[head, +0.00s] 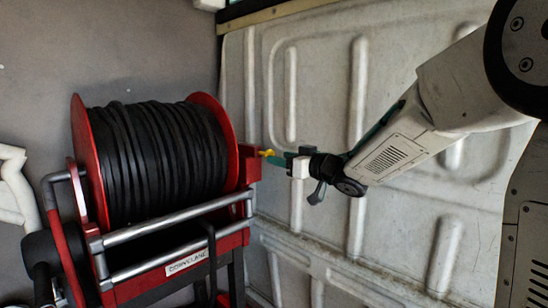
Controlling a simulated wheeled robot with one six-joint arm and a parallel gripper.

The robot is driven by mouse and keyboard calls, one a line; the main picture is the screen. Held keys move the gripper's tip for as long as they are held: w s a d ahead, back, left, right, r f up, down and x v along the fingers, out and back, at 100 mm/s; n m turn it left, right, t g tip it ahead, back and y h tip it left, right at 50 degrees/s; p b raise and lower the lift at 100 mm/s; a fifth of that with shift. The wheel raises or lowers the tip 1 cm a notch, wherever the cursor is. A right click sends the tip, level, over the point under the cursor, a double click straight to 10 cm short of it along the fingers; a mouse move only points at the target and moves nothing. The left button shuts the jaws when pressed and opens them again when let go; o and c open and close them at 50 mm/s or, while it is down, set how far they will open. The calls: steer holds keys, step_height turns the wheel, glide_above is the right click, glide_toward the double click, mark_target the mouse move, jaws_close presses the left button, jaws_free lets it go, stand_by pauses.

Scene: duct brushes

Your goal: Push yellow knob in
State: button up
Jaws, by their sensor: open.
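The yellow knob (267,153) is small and sits at the right side of the red reel frame, near its upper corner, in the head view. My gripper (288,162) reaches in from the right, with its fingers close to the knob, just to the right of and below it. A teal part shows at the gripper's end. The gripper is open. I cannot tell whether a finger touches the knob, and the gap between the fingers is too small to make out.
A large reel (160,150) of black hose with red side discs stands at left on a red frame with silver bars (170,262). A pale ribbed wall panel (390,70) rises behind my arm. White tubing (15,190) shows at the left edge.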

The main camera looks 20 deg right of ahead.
mark_target(268, 154)
steer(key=shift+x, duration=2.05)
jaws_close()
steer(key=shift+x, duration=1.1)
jaws_free()
steer(key=shift+w, duration=0.1)
